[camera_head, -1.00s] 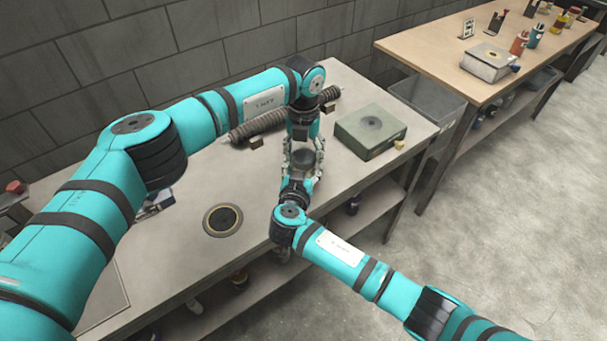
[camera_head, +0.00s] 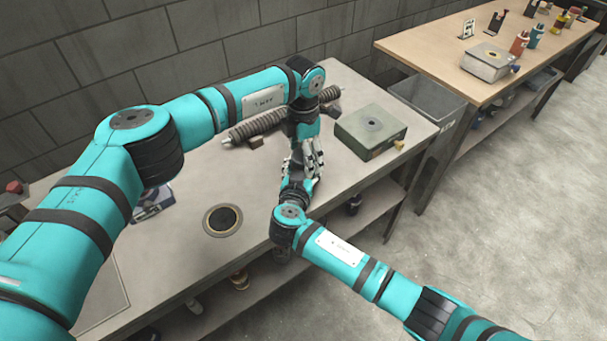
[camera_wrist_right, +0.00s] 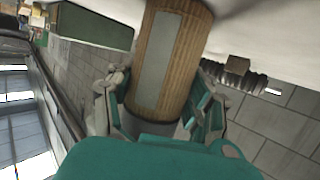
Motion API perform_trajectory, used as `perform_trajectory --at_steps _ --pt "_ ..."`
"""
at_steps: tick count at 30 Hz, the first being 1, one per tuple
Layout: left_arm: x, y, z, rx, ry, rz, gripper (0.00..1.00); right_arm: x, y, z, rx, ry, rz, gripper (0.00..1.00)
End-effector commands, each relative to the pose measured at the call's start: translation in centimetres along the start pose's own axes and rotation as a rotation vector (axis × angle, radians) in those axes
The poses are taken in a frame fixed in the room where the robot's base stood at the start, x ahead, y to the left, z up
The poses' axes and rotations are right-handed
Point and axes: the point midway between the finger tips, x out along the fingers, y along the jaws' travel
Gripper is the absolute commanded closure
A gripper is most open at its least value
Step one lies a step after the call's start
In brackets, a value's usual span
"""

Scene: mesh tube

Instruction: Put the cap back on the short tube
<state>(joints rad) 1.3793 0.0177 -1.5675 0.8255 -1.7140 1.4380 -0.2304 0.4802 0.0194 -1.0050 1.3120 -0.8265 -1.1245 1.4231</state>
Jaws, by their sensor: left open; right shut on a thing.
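A short, brown ribbed tube (camera_wrist_right: 172,65) with a grey lengthwise strip and a grey lower end stands between the fingers of my right gripper (camera_wrist_right: 165,112) in the right wrist view. That gripper is shut on it. In the head view my right gripper (camera_head: 297,183) meets my left gripper (camera_head: 312,158), which comes down from above with its jaws open. The two grippers overlap there and hide the tube. I cannot make out the cap or whether it touches the tube. The tube's far end runs into a blurred area at the top of the wrist view.
A long dark ribbed tube (camera_head: 258,126) lies along the back of the workbench. A green box (camera_head: 371,136) stands to the right of the grippers. A round ring (camera_head: 223,219) is set in the bench at front left. A wooden table (camera_head: 430,55) stands at right.

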Motion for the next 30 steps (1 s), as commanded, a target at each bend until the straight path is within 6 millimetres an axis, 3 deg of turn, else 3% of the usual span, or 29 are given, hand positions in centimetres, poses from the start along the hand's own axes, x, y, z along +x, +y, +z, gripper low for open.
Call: perform_trajectory --at_steps 5,16,26,30 --pt "-0.3 0.0 0.0 0.0 -0.001 0.0 0.22 0.0 0.0 0.1 0.0 -0.001 0.0 1.0" --pt "-4.4 0.0 0.0 -0.001 -0.001 0.0 0.22 0.0 0.0 0.1 0.0 -0.001 0.0 1.0" --pt "-4.6 0.0 0.0 -0.013 0.0 -0.001 0.23 0.0 0.0 0.1 0.0 -0.001 0.0 1.0" --pt "-5.6 0.0 0.0 -0.144 -0.002 -0.002 0.23 0.0 0.0 0.0 0.0 -0.001 0.001 1.0"
